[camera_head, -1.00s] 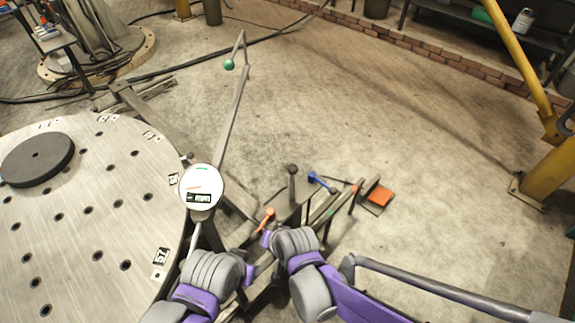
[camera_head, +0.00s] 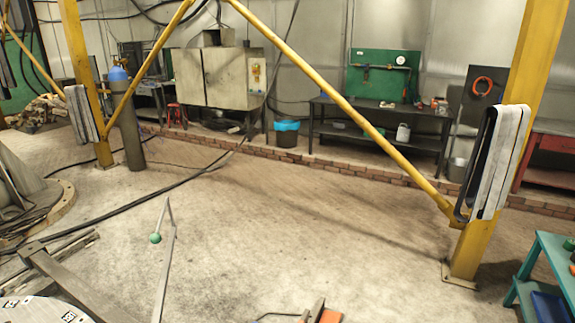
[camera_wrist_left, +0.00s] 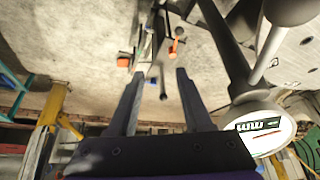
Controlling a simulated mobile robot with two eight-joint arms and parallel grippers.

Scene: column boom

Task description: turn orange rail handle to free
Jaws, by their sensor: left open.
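In the left wrist view, my left gripper (camera_wrist_left: 158,74) is open, with its two fingers apart and nothing held between them. A small orange handle (camera_wrist_left: 178,33) on a short stem shows beyond the fingertips, slightly right of the gap, beside a dark metal rail (camera_wrist_left: 188,98). An orange block (camera_wrist_left: 124,61) lies to the left of the fingers. I cannot tell how the orange handle is set. In the head view only a bit of orange (camera_head: 330,316) shows at the bottom edge, and neither gripper is in view.
The middle floor is open.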

